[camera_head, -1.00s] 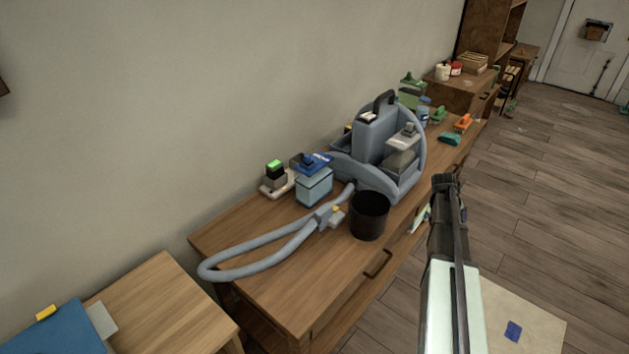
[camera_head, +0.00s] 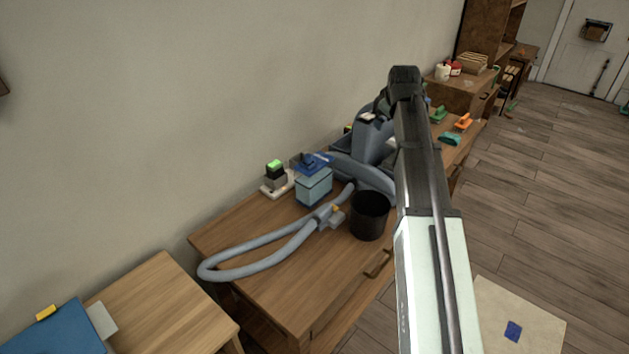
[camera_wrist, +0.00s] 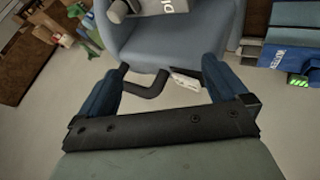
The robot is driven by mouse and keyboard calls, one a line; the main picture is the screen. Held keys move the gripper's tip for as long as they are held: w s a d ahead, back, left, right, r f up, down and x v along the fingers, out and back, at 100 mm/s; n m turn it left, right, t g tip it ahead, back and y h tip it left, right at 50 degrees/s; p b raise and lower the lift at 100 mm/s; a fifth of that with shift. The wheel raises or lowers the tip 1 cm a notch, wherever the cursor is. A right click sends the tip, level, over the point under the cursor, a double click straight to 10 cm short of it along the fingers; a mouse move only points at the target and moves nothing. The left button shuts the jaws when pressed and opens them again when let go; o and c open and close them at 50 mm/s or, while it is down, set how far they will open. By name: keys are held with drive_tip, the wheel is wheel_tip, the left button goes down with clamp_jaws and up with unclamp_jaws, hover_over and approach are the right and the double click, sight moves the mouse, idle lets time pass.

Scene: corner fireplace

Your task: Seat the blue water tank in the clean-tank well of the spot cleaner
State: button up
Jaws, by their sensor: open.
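The blue water tank (camera_head: 313,188), a pale blue box with a darker blue top, stands upright on the wooden bench, left of the spot cleaner (camera_head: 370,140). In the wrist view, the tank's blue part with a "WATER" label (camera_wrist: 286,57) is at the right edge. The cleaner is a grey-blue machine with a black carry handle, and its body (camera_wrist: 160,38) fills the top middle of the wrist view. My gripper (camera_wrist: 160,72) is open and empty, its blue fingers spread above the cleaner's handle. My arm hides the cleaner's right side in the head view; I cannot make out the clean-tank well.
A black bin (camera_head: 369,215) stands in front of the cleaner. A grey hose (camera_head: 250,268) loops over the bench's near end. A block with a green top (camera_head: 275,170) stands left of the tank. Small green and orange items (camera_head: 463,121) lie farther along the bench.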

drive_tip(key=w+a+f+n+g+y, duration=0.2)
drive_tip(key=a+n+g, duration=0.1)
drive_tip(key=a+n, duration=0.65)
drive_tip(key=n+g, duration=0.5)
drive_tip(key=n, duration=0.5)
hover_over(315, 163)
drive_tip(key=w, duration=0.2)
wheel_tip(315, 163, down, 2)
wheel_tip(315, 163, down, 7)
drive_tip(key=shift+f, duration=0.2)
drive_tip(key=shift+w+f, duration=0.2)
drive_tip(key=shift+f, duration=1.4)
drive_tip(key=shift+w+f, duration=0.15)
drive_tip(key=shift+f, duration=1.4)
clamp_jaws()
